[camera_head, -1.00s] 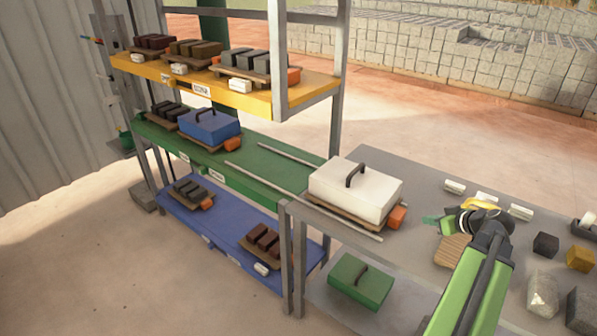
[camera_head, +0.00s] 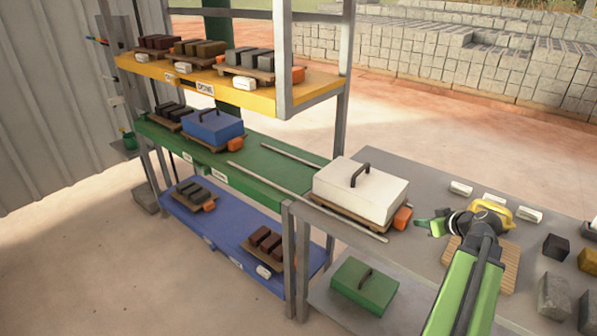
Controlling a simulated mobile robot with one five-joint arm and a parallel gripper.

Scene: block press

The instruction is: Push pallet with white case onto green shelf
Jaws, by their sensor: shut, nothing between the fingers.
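The white case (camera_head: 360,188), with a dark handle on top, sits on a wooden pallet (camera_head: 349,216) at the left end of the grey table. An orange block (camera_head: 402,218) is at the pallet's right end. The green shelf (camera_head: 262,165) is the middle level of the rack, left of the table, with bare room at its right part. My gripper (camera_head: 424,225) is shut and empty, just right of the orange block and pointing left toward it. I cannot tell whether it touches the block.
Two metal rails (camera_head: 310,202) run from the green shelf onto the table, along the pallet. A blue case (camera_head: 212,127) stands on the shelf's left part. A wooden board (camera_head: 508,262) and several blocks lie right of my arm. A green case (camera_head: 364,287) is below the table.

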